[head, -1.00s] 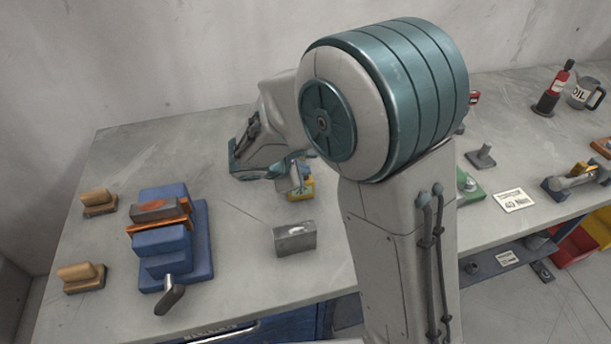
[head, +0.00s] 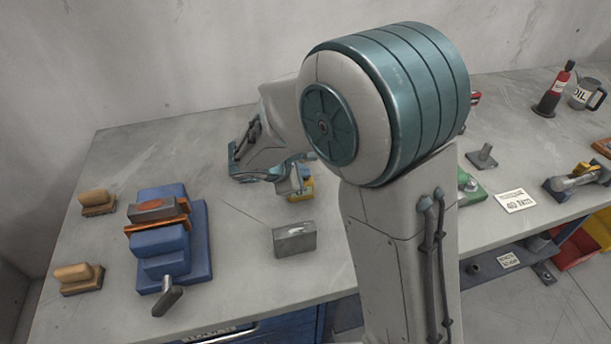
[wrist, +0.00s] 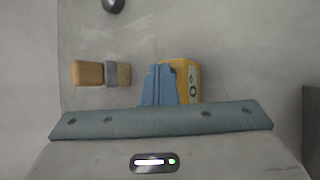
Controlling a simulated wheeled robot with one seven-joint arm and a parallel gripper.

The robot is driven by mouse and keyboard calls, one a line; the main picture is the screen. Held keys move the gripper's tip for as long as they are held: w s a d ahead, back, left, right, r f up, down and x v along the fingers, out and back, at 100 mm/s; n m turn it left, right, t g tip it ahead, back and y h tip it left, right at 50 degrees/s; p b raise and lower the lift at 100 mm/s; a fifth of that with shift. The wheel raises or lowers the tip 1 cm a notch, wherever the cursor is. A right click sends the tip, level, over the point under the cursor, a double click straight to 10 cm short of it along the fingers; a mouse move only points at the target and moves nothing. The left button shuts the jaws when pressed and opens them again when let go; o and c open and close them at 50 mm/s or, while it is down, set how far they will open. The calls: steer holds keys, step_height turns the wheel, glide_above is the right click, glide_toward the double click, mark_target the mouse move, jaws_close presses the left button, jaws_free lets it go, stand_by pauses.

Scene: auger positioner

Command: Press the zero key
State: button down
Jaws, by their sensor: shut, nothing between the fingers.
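A small yellow device (head: 307,187) stands on the bench, partly hidden behind my gripper (head: 298,192) in the head view. In the wrist view the yellow device (wrist: 194,75) shows a dark round mark and a pale panel on its right side. My gripper's blue fingers (wrist: 159,70) are shut together and empty, overlapping the left part of the device. I cannot tell whether they touch it.
A wood-and-grey item (wrist: 101,74) lies left of my fingers in the wrist view. A grey metal block (head: 295,239) stands in front of my gripper. A blue vise (head: 163,247) is on the left, with tan-handled blocks (head: 97,201) beside it. Bare bench lies between.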

steer(key=shift+r+p, duration=0.7)
steer(key=shift+r, duration=0.35)
step_height(320, 180, up, 6)
steer(key=p, duration=0.4)
step_height(320, 180, up, 7)
steer(key=w+m+g+y, duration=0.1)
steer(key=m+g+y, duration=0.5)
steer(key=m, duration=1)
steer(key=shift+d+f+g, duration=0.2)
steer(key=shift+d+g, duration=0.2)
steer(key=shift+d, duration=0.05)
